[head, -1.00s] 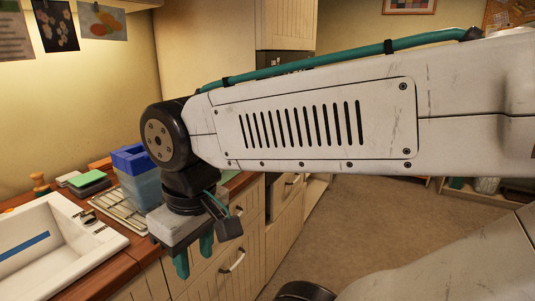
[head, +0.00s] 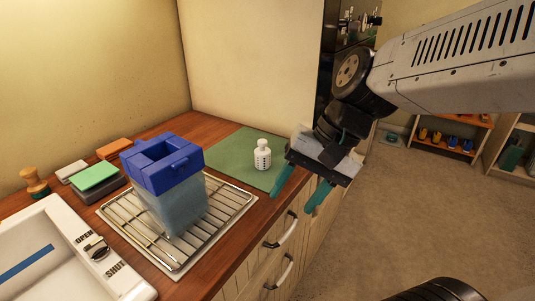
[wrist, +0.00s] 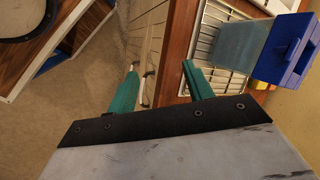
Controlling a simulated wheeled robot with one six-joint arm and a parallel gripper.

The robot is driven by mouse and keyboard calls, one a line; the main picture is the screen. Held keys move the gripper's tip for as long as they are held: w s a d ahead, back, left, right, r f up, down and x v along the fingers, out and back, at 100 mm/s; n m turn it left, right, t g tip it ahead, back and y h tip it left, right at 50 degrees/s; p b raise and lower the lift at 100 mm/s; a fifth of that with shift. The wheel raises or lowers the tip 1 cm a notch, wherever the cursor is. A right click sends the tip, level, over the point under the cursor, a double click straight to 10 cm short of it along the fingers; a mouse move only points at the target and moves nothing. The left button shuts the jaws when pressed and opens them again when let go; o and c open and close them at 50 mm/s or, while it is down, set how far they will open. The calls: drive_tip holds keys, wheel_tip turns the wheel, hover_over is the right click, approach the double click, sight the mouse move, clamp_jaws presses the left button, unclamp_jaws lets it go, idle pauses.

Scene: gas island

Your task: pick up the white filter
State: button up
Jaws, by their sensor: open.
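The white filter (head: 262,155) is a small white bottle-shaped piece with a slotted body and a narrow neck. It stands upright on a green mat (head: 228,148) on the wooden counter, in the head view. My gripper (head: 296,199) has two teal fingers, spread apart and empty. It hangs to the right of the filter, near the counter's front edge, and does not touch it. In the wrist view my gripper (wrist: 160,88) is open over the counter's edge and the floor. I cannot make out the filter in the wrist view.
A clear jug with a blue lid (head: 162,164) stands on a wire rack (head: 122,222) left of the filter; its lid shows in the wrist view (wrist: 291,48). A white sink (head: 62,262) and sponges (head: 95,176) lie further left. Drawer handles (head: 281,232) project below the counter.

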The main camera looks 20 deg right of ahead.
drive_tip(key=w+a+m+t+y, duration=0.2)
drive_tip(key=w+m+y, duration=0.1)
drive_tip(key=w+m, duration=0.5)
drive_tip(key=m+t, duration=0.8)
drive_tip(key=m, duration=0.7)
approach(257, 148)
drive_tip(key=shift+w+a+r, duration=0.6)
drive_tip(key=shift+w+a, duration=0.05)
drive_tip(key=shift+a, duration=0.2)
drive_tip(key=x, duration=0.7)
drive_tip(key=shift+w+d+f, duration=0.15)
drive_tip(key=shift+f, duration=0.05)
drive_tip(key=shift+w+f, duration=0.1)
drive_tip(key=shift+w, duration=0.15)
drive_tip(key=shift+c, duration=0.2)
drive_tip(key=c, duration=1.1)
